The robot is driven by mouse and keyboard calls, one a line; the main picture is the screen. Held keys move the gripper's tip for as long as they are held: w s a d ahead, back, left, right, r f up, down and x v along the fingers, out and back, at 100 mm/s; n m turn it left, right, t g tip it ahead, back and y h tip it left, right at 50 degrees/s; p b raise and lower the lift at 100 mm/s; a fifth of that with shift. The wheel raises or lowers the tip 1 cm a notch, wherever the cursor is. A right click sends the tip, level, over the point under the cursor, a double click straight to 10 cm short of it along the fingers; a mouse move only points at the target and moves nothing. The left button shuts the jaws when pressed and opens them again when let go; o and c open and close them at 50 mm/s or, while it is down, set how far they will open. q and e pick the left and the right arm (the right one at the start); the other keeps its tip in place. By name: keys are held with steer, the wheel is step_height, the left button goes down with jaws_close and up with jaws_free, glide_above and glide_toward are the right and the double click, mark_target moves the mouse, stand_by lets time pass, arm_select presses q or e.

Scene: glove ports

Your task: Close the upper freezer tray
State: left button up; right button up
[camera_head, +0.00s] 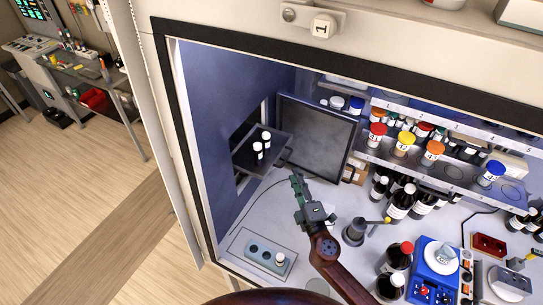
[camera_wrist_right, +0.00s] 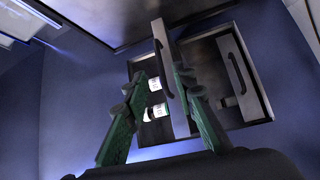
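The upper freezer tray (camera_head: 246,156) sticks out of the dark opening in the blue left wall, in the head view. Two small white-labelled vials (camera_head: 262,146) with dark caps stand on it. My right gripper (camera_head: 296,178) is just to the right of and below the tray. In the right wrist view my right gripper (camera_wrist_right: 160,72) has its green fingers spread, with nothing held. A grey tray front (camera_wrist_right: 170,50) with a dark handle shows between and beyond the fingers; contact cannot be told. A second grey front with a handle (camera_wrist_right: 237,73) sits beside it, in the frame. My left gripper is out of view.
A dark glass panel (camera_head: 315,138) stands close behind the tray. Shelves of bottles (camera_head: 440,160) fill the right. A vial block (camera_head: 265,256) lies on the white floor near the front edge. Dark bottles and a blue device (camera_head: 432,272) stand at the lower right.

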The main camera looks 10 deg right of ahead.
steer(key=p+x, duration=0.1)
steer(key=x, duration=0.6)
steer(key=shift+w+a+p, duration=0.2)
steer(key=shift+p, duration=0.1)
steer(key=shift+c, duration=0.5)
jaws_close()
